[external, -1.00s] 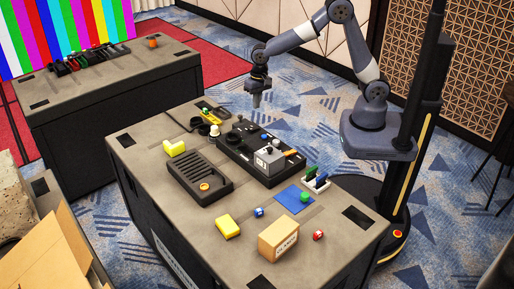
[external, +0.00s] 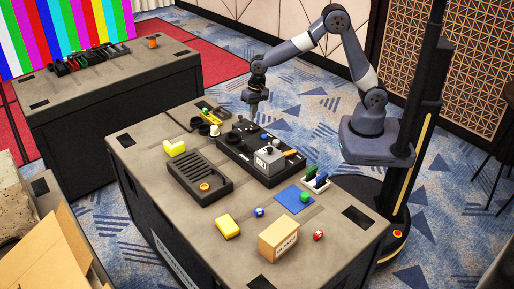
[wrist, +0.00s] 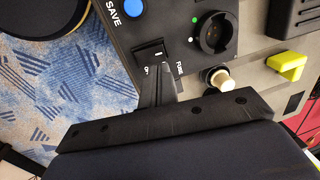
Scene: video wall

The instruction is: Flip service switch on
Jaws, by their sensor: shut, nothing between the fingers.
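A black control panel (external: 232,146) lies on the near table in the external view. In the wrist view a black rocker switch (wrist: 147,50) sits on the panel (wrist: 125,60), with a partly covered label that looks like "ON" beside it. My gripper (wrist: 159,68) is shut and empty, with its fingertips at the switch's lower edge, covering part of it. I cannot tell whether they touch. In the external view my gripper (external: 254,114) is just above the panel's far end. The switch is too small to make out there.
A cream knob (wrist: 219,80) and a yellow block (wrist: 287,66) are to the right. A grey box (external: 268,158) stands on the panel.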

